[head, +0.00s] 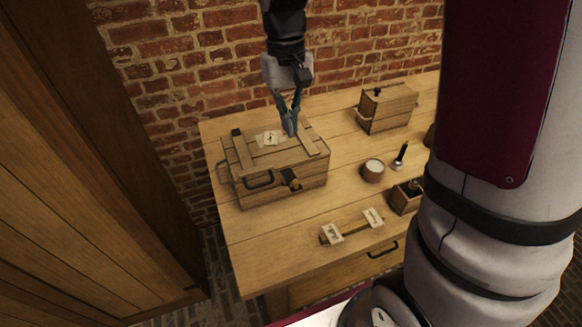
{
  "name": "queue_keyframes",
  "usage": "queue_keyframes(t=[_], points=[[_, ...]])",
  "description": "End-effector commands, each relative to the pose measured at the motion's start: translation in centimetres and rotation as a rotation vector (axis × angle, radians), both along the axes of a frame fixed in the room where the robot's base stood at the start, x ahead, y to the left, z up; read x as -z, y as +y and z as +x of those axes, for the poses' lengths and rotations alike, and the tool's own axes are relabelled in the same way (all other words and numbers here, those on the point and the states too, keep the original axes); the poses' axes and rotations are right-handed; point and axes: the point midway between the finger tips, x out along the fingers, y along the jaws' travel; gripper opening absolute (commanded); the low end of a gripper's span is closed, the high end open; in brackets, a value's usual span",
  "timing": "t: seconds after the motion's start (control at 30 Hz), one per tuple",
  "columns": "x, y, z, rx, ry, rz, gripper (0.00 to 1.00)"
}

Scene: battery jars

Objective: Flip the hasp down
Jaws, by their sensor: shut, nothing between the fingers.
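A wooden chest (240,194) with a closed plank lid stands on the left part of the table. A small dark and brass hasp (291,179) sits at the chest's upper front edge, right of the front handle. It is too small to tell whether its flap is raised or lowered. My gripper (290,132) points down, shut and empty, in front of or over the lid, above the hasp in the picture. I cannot tell how much height is between its fingertips and the lid.
A smaller wooden box (388,108) stands at the back right of the table (270,235). A round cup (373,170), a dark-handled tool (400,155) and a small open box (405,198) are to the right. A rod with paper tags (352,228) lies in front. A brick wall (190,85) is behind.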

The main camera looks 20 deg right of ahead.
Motion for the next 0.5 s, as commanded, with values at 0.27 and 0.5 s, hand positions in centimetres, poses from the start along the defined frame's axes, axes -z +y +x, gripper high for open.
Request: queue_keyframes(t=[0.27, 0.5], points=[[0.8, 0.0, -0.2, 0.0, 0.003, 0.0, 0.0], [4.8, 0.0, -0.9, 0.0, 0.005, 0.0, 0.0]])
